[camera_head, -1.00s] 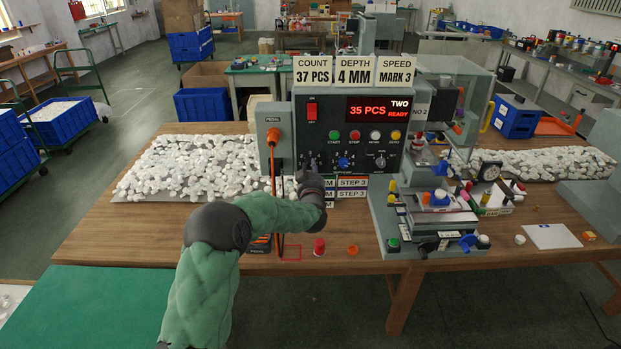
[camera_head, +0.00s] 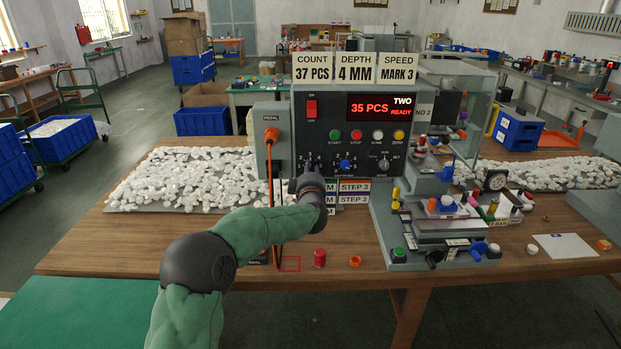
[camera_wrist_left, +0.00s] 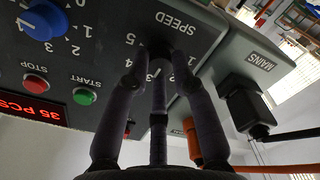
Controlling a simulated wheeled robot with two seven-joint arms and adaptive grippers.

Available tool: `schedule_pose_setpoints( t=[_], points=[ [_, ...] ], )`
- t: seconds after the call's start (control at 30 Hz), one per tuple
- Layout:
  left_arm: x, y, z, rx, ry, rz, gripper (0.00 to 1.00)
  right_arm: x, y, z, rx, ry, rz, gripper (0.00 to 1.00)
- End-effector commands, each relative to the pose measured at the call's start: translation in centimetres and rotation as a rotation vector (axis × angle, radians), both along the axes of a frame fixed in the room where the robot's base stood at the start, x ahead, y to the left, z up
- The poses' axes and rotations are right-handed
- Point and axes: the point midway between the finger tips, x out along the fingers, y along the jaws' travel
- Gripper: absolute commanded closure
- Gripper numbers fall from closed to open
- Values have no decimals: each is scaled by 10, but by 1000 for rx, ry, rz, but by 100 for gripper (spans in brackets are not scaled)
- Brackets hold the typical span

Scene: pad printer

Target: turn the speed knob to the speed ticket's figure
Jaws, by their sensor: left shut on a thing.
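My left gripper (camera_head: 309,166) is at the lower left of the grey machine's control panel (camera_head: 338,122). In the left wrist view its fingers (camera_wrist_left: 160,58) are closed around the dark speed knob (camera_wrist_left: 159,46), under the printed word SPEED. The knob is mostly hidden by the fingers, and its pointer cannot be made out. Figures on its dial, including 1, 3 and 5, show upside down around the fingers. The speed ticket (camera_head: 397,70), the rightmost card on top of the machine, reads MARK 3. My right gripper is not in view.
The blue depth knob (camera_head: 345,166) is close right of my gripper. A black mains plug (camera_wrist_left: 248,106) and an orange-ended cable (camera_head: 271,136) sit to the left of the panel. White parts (camera_head: 190,180) cover the table's left. The display (camera_head: 381,107) reads 35 PCS, READY.

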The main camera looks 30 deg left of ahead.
Motion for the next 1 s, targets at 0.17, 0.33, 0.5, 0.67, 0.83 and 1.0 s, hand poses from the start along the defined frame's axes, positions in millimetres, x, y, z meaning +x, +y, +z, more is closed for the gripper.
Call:
schedule_pose_setpoints(
  t=[0.17,0.33,0.5,0.67,0.83,1.0],
  points=[
    [-1,2,4,-50,-41,5,100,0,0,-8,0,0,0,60],
    [-1,3,4,-75,-56,6,100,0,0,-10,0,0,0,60],
    [-1,3,5,-81,-60,6,100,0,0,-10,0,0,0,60],
    [-1,3,5,-81,-60,6,100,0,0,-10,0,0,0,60],
    [-1,3,5,-80,-59,6,55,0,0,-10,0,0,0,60],
    [-1,2,3,-81,-55,4,52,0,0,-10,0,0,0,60]
  ],
)
